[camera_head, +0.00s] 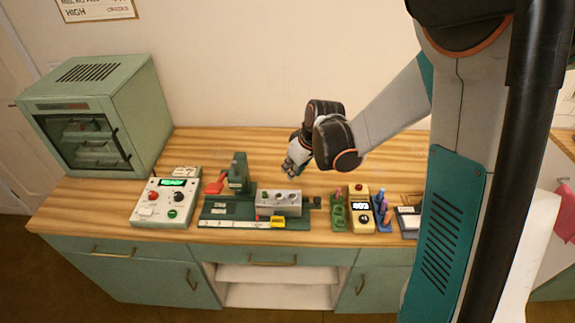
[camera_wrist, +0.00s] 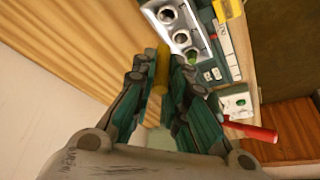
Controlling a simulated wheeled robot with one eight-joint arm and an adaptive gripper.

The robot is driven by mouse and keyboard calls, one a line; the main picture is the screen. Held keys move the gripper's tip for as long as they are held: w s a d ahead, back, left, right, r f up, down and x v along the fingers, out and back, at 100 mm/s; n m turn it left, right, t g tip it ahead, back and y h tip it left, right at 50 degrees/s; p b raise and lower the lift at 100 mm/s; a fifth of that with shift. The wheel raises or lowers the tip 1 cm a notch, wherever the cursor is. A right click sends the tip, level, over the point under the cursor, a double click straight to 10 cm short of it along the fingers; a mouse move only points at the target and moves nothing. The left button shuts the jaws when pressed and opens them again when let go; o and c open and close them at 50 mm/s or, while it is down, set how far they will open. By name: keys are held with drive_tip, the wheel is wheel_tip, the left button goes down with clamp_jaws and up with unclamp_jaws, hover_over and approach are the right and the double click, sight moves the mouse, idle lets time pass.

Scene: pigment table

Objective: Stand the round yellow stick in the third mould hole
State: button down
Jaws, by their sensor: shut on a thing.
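The round yellow stick (camera_wrist: 162,70) is between the fingers of my gripper (camera_wrist: 163,82) in the wrist view, its far end pointing towards the mould. The gripper is shut on it. The silver mould (camera_wrist: 196,17) shows beyond the fingertips, with round holes in a row; two look empty, and the one nearest the press seems to have something green in it. In the head view my gripper (camera_head: 289,170) is above and behind the mould (camera_head: 285,209), apart from it. The stick cannot be made out there.
A green press with a red handle (camera_head: 214,186) stands left of the mould; the handle also shows in the wrist view (camera_wrist: 252,132). A control box (camera_head: 160,203) and a green oven (camera_head: 100,112) are further left. A yellow meter (camera_head: 361,218) and coloured sticks (camera_head: 382,203) stand right. The wood behind the mould is clear.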

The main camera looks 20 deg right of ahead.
sight(290, 194)
drive_tip(key=shift+f+b, duration=3.75)
drive_tip(key=shift+f, duration=1.25)
drive_tip(key=c, duration=1.5)
unclamp_jaws()
drive_tip(key=shift+r, duration=0.15)
drive_tip(key=v, duration=1.1)
drive_tip(key=shift+s+d+r, duration=0.1)
drive_tip(key=shift+s+r, duration=0.1)
drive_tip(key=shift+r, duration=0.15)
drive_tip(key=s+r+m+t, duration=0.1)
drive_tip(key=s, duration=0.5)
drive_tip(key=s+a+r+m+t+h+b, duration=0.1)
drive_tip(key=s+r+m, duration=0.1)
drive_tip(key=s, duration=0.4)
drive_tip(key=s+a+r+m+t+h+b, duration=0.1)
drive_tip(key=s+r+m, duration=0.1)
drive_tip(key=s, duration=0.5)
